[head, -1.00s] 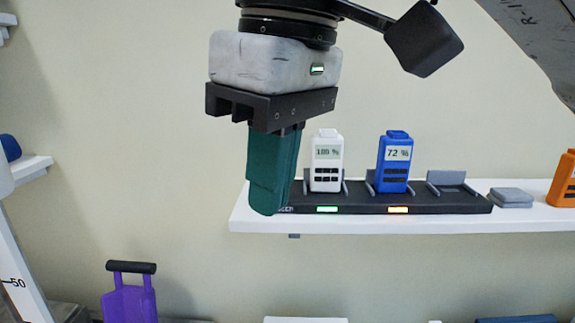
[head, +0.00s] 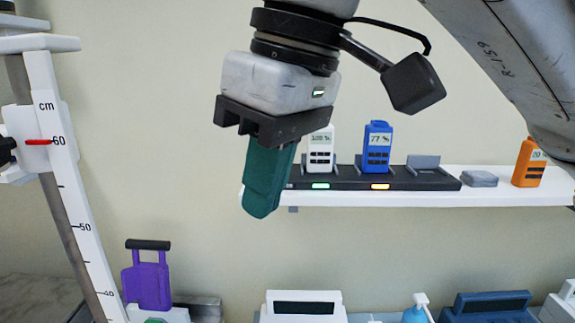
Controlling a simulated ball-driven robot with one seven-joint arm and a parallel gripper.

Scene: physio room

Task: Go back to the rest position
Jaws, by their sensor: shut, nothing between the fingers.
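My gripper (head: 262,212) hangs in the upper middle of the head view, pointing down. Its green fingers are shut together with nothing between them. It is in front of the left end of the wall shelf and hides part of it. Behind and to the right, a black charging dock (head: 420,180) stands on the shelf. It holds a white device (head: 320,158) reading about 100 % over a green light and a blue device (head: 377,155) over an orange light. The dock's right slot is empty.
A grey pad (head: 480,179) and an orange device (head: 528,168) sit on the white shelf (head: 400,198). A centimetre scale (head: 62,165) stands at left. Below are a purple handled object (head: 148,285), a white box (head: 290,296), a blue bottle (head: 415,314) and a dark blue box (head: 490,305).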

